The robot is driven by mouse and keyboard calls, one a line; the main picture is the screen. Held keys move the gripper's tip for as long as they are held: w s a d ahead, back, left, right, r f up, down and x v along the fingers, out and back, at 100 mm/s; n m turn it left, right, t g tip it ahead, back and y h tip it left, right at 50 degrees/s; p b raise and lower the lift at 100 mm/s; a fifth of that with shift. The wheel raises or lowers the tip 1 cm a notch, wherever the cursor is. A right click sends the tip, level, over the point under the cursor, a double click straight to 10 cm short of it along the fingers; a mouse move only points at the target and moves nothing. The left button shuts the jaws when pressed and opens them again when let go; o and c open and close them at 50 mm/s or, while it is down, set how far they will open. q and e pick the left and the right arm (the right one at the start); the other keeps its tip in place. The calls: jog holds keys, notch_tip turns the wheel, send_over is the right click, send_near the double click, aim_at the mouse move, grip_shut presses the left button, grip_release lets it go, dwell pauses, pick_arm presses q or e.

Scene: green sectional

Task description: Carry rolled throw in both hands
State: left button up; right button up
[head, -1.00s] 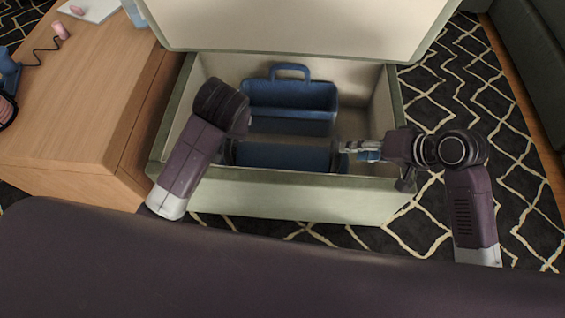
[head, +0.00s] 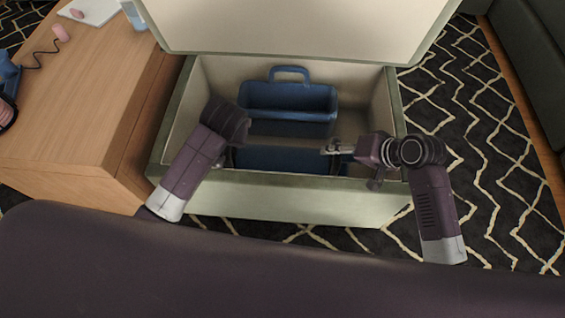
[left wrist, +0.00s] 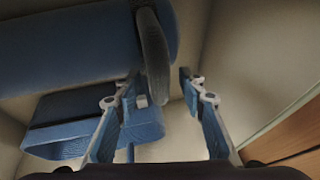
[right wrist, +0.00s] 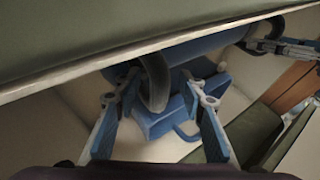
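The rolled throw (head: 283,158) is a dark blue roll lying along the front inside of the open storage ottoman. In the head view my left arm hides this gripper. My right gripper (head: 328,147) is at the roll's right end.
The ottoman (head: 285,200) has pale inner walls, a front rim close to both arms and a raised lid (head: 300,25). A blue caddy with a handle (head: 290,100) stands behind the roll. A wooden desk (head: 80,110) adjoins on the left; patterned carpet (head: 480,130) lies right.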

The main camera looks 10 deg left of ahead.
pick_arm(q)
grip_shut()
pick_arm(e)
grip_shut()
jog(key=shift+r, duration=0.1)
